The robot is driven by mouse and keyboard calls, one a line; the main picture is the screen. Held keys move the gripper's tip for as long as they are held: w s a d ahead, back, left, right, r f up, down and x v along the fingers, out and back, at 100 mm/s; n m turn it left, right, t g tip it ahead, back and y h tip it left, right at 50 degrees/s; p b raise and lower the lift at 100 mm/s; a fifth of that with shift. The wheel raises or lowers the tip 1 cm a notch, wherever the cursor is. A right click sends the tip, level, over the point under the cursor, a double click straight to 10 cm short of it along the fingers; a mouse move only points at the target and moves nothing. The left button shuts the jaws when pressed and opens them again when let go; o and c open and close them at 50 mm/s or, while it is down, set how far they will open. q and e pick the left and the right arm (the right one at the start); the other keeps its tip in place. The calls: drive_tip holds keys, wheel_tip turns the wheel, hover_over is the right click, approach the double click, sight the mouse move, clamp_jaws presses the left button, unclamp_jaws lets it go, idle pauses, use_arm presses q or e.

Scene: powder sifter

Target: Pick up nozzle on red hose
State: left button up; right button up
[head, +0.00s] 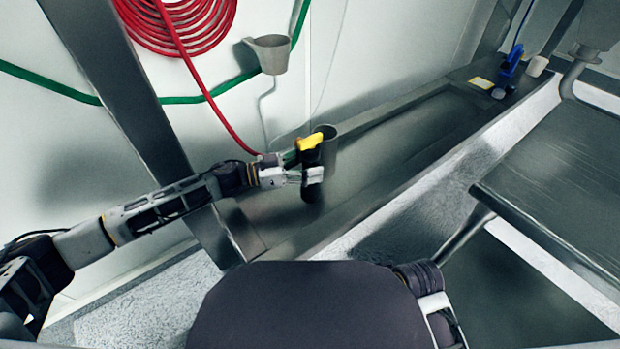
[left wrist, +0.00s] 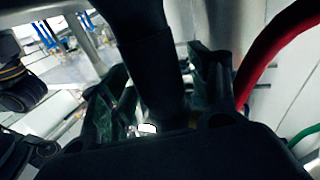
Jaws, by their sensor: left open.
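The nozzle (head: 311,158) is black with a yellow part on top and stands upright at a grey holder (head: 329,145) by the wall. The red hose (head: 205,85) runs down from a coil on the wall toward it. My left gripper (head: 306,177) is at the nozzle's side, jaws open. In the left wrist view a dark, upright body, seemingly the nozzle (left wrist: 150,65), lies between the two fingers of the left gripper (left wrist: 165,95). Whether the fingers touch it is unclear. The red hose (left wrist: 265,50) passes at the right. My right gripper is out of view.
A second grey cup-shaped holder (head: 271,53) hangs on the wall by a green hose (head: 225,87). A long grey sill (head: 400,150) runs along the wall, with a blue item (head: 512,60) and a white cup (head: 537,66) at its far end. A metal table (head: 560,185) stands at the right.

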sight(310, 137)
use_arm(q)
drive_tip(key=shift+c, duration=0.2)
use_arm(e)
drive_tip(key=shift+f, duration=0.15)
use_arm(q)
drive_tip(key=shift+c, duration=1.2)
clamp_jaws()
drive_tip(key=shift+r, duration=0.2)
drive_tip(key=shift+r, duration=0.4)
drive_tip(key=shift+r+p, duration=1.95)
drive_tip(key=shift+r, duration=2.55)
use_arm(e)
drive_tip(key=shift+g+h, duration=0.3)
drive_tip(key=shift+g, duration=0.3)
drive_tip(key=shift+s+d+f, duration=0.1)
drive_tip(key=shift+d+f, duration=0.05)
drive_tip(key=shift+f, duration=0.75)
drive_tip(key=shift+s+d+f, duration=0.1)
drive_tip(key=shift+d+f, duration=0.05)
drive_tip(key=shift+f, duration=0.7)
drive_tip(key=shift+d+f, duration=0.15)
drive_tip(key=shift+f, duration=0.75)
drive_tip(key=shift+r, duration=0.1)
